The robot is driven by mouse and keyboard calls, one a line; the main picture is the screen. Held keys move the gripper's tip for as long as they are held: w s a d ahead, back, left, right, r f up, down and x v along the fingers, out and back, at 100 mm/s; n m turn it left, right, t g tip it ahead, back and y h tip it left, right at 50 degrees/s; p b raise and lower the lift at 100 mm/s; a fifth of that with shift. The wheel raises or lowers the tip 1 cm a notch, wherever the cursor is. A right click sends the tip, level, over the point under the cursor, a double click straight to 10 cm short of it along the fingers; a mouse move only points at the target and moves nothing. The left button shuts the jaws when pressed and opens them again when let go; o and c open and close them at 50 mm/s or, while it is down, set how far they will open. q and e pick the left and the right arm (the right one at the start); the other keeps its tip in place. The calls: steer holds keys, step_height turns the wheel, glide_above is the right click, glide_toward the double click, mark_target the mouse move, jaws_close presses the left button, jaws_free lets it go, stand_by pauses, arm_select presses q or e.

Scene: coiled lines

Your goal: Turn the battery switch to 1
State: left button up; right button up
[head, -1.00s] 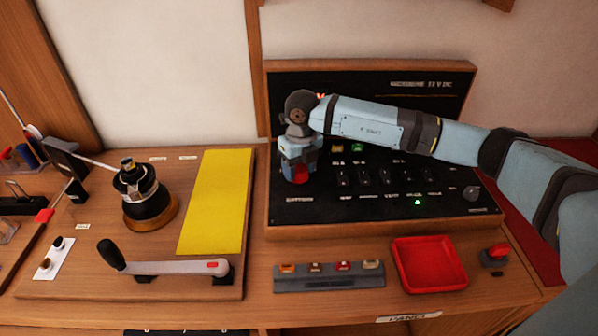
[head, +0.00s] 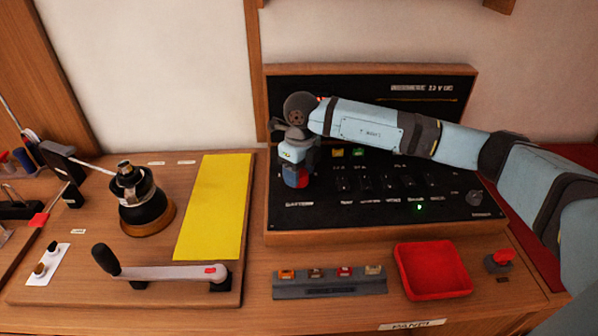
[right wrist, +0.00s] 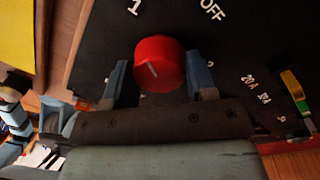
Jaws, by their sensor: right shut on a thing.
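The battery switch is a round red knob (right wrist: 159,62) on the black panel (head: 350,215); a sliver of it shows in the head view (head: 303,181). In the right wrist view, its white line tilts up and to the left, on the side of the printed "1". "OFF" stands up and to the right, and a "2" is at the right. My right gripper (right wrist: 160,82) is shut on the knob, with one blue finger at each side; in the head view (head: 297,178) its wrist hides most of the knob. My left gripper is not in view.
A row of small black switches (head: 375,183) and a green light (head: 419,207) lie right of the knob. A red tray (head: 433,270), a fuse strip (head: 330,283) and a red key switch (head: 501,258) stand in front. A crank lever (head: 165,270) lies left.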

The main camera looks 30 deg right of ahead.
mark_target(301, 171)
steer(key=shift+r, duration=0.1)
steer(key=o, duration=0.9)
steer(key=r, duration=1.3)
steer(key=shift+w+d+r, duration=0.2)
steer(key=shift+d+r, duration=0.15)
